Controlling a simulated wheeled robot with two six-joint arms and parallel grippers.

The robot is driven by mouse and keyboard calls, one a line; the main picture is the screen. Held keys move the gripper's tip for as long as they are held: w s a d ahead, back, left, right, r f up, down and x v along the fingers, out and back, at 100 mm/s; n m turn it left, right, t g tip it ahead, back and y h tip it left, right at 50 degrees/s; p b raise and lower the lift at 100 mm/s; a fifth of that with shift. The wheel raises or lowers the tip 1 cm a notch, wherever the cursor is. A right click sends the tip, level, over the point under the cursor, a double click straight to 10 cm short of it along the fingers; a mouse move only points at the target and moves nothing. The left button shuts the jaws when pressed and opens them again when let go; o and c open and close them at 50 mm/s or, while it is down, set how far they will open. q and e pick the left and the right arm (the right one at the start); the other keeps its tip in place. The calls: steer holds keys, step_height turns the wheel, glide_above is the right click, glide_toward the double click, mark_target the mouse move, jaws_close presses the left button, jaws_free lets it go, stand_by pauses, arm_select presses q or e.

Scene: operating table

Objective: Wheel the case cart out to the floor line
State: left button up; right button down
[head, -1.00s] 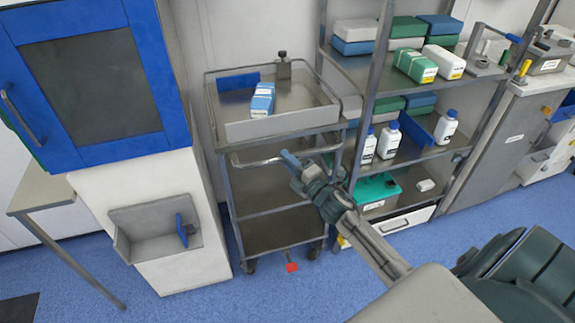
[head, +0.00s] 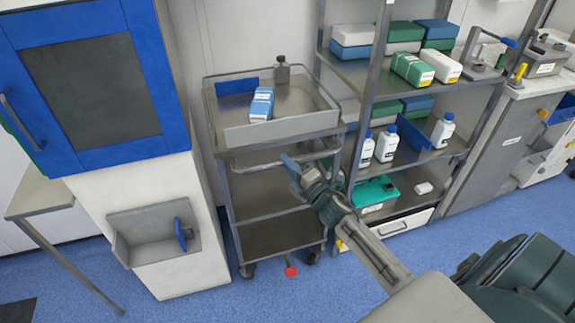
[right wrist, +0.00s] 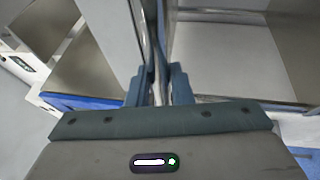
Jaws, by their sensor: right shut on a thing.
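The case cart (head: 282,132) is a grey metal trolley with a raised-rim top tray and lower shelves. It stands against the wall between the white cabinet and the shelving rack. Its push handle (head: 256,166) runs across the front below the tray. My right gripper (head: 291,166) is at the right part of this handle. In the right wrist view the fingers (right wrist: 159,88) are shut on a metal bar. On the tray are a blue-and-white box (head: 262,104) and a grey bottle (head: 281,71). My left gripper is not in view. No floor line shows.
A red pedal (head: 290,271) sticks out low at the cart's front. The loaded rack (head: 352,120) stands close on the right; the white cabinet (head: 150,230) with a bin stands on the left. Blue floor (head: 230,300) in front of the cart is clear.

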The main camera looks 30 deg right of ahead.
steer(key=shift+s+a+r, duration=0.15)
steer(key=shift+r, duration=0.3)
steer(key=c, duration=1.5)
jaws_free()
steer(key=shift+s, duration=0.2)
steer(key=shift+o, duration=1)
steer(key=shift+s+r, duration=0.1)
steer(key=shift+s, duration=0.2)
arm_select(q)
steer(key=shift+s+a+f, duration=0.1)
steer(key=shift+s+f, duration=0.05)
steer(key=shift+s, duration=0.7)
arm_select(e)
steer(key=shift+w+f, duration=0.1)
steer(key=shift+f, duration=0.15)
